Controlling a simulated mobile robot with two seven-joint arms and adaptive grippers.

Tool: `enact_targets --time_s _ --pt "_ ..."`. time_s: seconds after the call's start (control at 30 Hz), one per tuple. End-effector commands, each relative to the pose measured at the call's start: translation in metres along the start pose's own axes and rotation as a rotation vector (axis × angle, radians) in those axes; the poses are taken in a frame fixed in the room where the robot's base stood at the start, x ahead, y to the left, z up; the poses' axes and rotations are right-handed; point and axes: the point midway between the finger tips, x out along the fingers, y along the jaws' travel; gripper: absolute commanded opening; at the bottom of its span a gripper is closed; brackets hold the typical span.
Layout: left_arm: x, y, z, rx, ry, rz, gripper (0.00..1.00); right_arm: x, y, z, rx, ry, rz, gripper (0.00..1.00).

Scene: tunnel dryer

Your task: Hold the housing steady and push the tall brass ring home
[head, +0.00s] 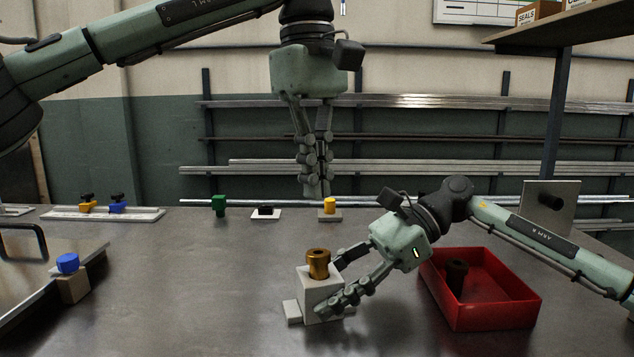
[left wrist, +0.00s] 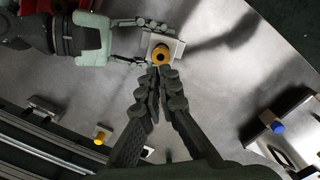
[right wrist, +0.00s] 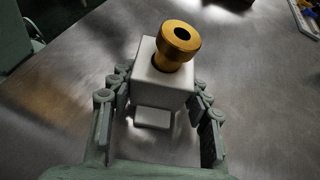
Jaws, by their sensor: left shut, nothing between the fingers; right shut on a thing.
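The housing (head: 318,296) is a pale grey block with a foot, standing on the bench. The tall brass ring (head: 318,262) sits upright in its top, with much of its length standing above the block; it also shows in the right wrist view (right wrist: 176,45). My right gripper (head: 345,280) is shut on the housing, with one finger on each side of the block (right wrist: 165,82). My left gripper (head: 314,190) is shut and empty, pointing down, high above the bench. In the left wrist view its fingertips (left wrist: 160,70) appear just below the ring (left wrist: 161,54).
A red bin (head: 480,312) with a dark brown part (head: 456,276) in it stands right of the housing. Green (head: 219,205), black (head: 265,210) and yellow (head: 330,205) parts line the back edge. A blue-topped block (head: 72,282) is at left. The bench around the housing is clear.

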Motion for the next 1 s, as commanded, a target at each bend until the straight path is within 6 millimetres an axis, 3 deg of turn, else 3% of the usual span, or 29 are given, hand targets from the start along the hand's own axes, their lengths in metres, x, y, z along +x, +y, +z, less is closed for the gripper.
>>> enact_targets --time_s 0.2,0.4,1.0 --pt "0.008 0.002 0.001 0.401 0.036 -0.030 0.00 0.000 0.000 0.000 -0.001 0.000 -0.001 0.23" --pt "0.012 0.003 0.001 0.586 0.044 -0.046 0.00 0.000 0.000 0.000 -0.001 0.000 -0.001 0.23" --pt "0.068 0.001 -0.003 0.611 0.044 -0.048 0.00 0.000 0.000 0.000 0.000 0.000 -0.001 0.23"
